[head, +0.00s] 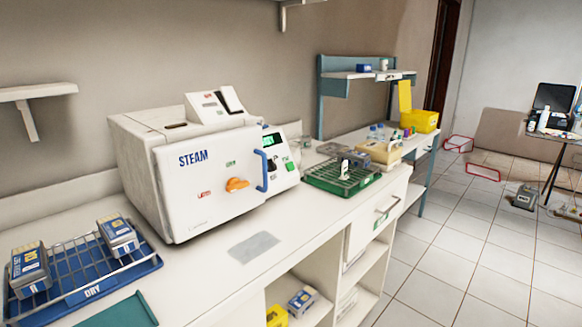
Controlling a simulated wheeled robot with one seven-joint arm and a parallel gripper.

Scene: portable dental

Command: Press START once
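The white steam sterilizer (205,175) stands on the counter, marked STEAM in blue on its closed front door. The door has a blue handle (261,171) and an orange knob (237,184). To the right of the door is a control panel (282,178) with a lit green display (271,140) and a dark control below it. A small green spot (290,166) on the panel looks like a button. Its lettering is too small to read, so I cannot tell for sure that it is START. My gripper is not in view.
A blue rack marked DRY (92,291) holds grey boxes at the left. A green tray (342,179) stands right of the sterilizer. A grey mat (253,247) lies on the counter in front. Shelves are open below. Tiled floor (455,255) at the right looks mostly clear.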

